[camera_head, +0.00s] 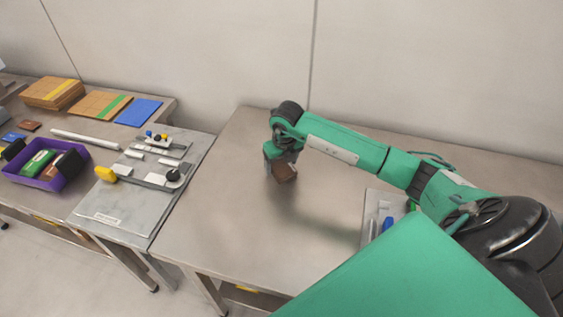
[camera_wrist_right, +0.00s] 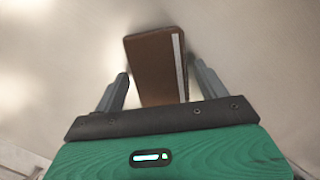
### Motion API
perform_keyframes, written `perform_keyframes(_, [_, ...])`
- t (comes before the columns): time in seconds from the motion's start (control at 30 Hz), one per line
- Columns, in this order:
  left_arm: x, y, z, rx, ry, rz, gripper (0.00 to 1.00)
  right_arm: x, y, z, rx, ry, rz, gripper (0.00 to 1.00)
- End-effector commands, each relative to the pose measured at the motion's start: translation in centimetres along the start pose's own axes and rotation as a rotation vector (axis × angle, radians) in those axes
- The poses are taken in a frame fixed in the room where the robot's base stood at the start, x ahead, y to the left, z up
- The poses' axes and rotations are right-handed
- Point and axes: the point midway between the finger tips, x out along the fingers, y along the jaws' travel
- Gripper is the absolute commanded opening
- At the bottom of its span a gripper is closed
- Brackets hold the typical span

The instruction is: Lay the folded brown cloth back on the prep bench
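The folded brown cloth (camera_wrist_right: 153,70) is a small dark-brown block with a pale strip along its right side in the right wrist view. In the head view the brown cloth (camera_head: 284,173) shows just under my right gripper (camera_head: 277,161), over the bare steel prep bench (camera_head: 222,215). In the wrist view my right gripper (camera_wrist_right: 161,72) has one finger on each side of the cloth, with a narrow gap at the right finger. Whether the cloth rests fully on the bench is hard to tell. My left gripper is not in view.
Left of the bench, a grey board (camera_head: 118,216) carries a yellow-handled fixture (camera_head: 150,178). A purple bin (camera_head: 45,172) stands farther left, with cardboard stacks (camera_head: 52,92) and a blue sheet (camera_head: 138,112) behind. A grey tray (camera_head: 371,215) lies partly under my arm. The bench's middle is clear.

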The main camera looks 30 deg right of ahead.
Motion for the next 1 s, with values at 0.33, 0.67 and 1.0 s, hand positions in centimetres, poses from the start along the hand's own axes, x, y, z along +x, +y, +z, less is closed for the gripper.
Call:
perform_keyframes(0.33, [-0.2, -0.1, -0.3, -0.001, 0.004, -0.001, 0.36, -0.2, 0.0, 0.0, 0.000, 0.000, 0.000, 0.83])
perform_keyframes(0.67, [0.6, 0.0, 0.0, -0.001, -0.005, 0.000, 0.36, -5.1, 0.0, 0.2, 0.000, -0.006, 0.000, 0.83])
perform_keyframes(1.0, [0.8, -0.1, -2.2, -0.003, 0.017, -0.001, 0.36, -11.3, 0.0, 0.1, 0.001, -0.003, 0.000, 0.83])
